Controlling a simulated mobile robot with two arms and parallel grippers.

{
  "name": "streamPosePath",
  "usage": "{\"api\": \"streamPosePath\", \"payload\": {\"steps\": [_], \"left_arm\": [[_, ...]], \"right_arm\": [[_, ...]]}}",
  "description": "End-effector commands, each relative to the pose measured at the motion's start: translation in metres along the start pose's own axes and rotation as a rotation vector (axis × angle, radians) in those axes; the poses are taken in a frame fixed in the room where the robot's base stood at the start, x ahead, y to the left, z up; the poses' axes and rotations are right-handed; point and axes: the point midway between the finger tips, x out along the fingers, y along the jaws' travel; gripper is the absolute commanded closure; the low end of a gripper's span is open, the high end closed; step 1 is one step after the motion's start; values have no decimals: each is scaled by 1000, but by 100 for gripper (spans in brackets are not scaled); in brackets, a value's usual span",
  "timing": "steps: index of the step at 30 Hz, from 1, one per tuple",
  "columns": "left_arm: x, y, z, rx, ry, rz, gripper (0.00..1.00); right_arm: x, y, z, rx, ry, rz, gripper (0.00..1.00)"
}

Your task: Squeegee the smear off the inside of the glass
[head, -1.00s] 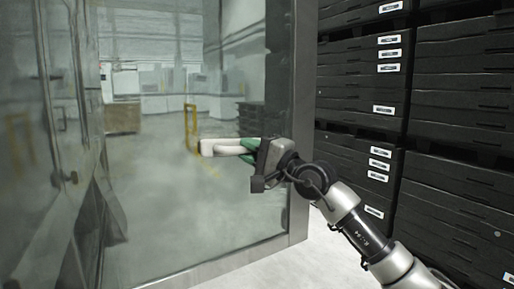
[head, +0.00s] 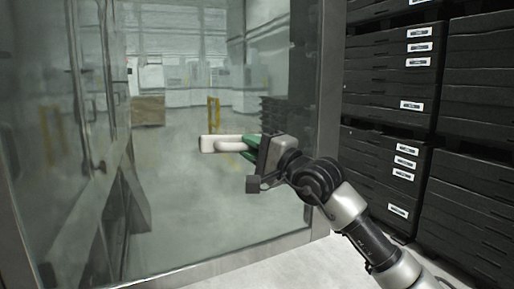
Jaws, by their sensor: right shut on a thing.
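The glass pane (head: 200,220) fills the left and middle of the head view, in a grey metal frame. It looks hazy, with a pale cloudy band low on it; I cannot pick out the smear's edges. My right gripper (head: 252,148) is shut on the squeegee (head: 219,143), a pale bar with a green part near the jaws. The squeegee points left, in front of the glass. I cannot tell whether it touches the pane. My left gripper is not in view.
Stacks of black crates (head: 385,90) with white labels stand close on the right, beside the metal frame post (head: 328,110). A yellow post (head: 213,115) and a brown box (head: 147,111) show through the glass. Pale floor (head: 300,265) is clear below.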

Motion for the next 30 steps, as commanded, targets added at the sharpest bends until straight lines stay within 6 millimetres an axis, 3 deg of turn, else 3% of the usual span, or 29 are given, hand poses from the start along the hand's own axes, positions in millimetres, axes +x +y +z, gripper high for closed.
{"api": "streamPosePath", "payload": {"steps": [13,24,30], "left_arm": [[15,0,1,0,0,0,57],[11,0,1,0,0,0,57],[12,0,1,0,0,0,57]], "right_arm": [[12,3,31,-1,-1,-3,100],[16,-12,31,0,0,-2,100],[10,-12,17,-2,2,-2,100]]}}
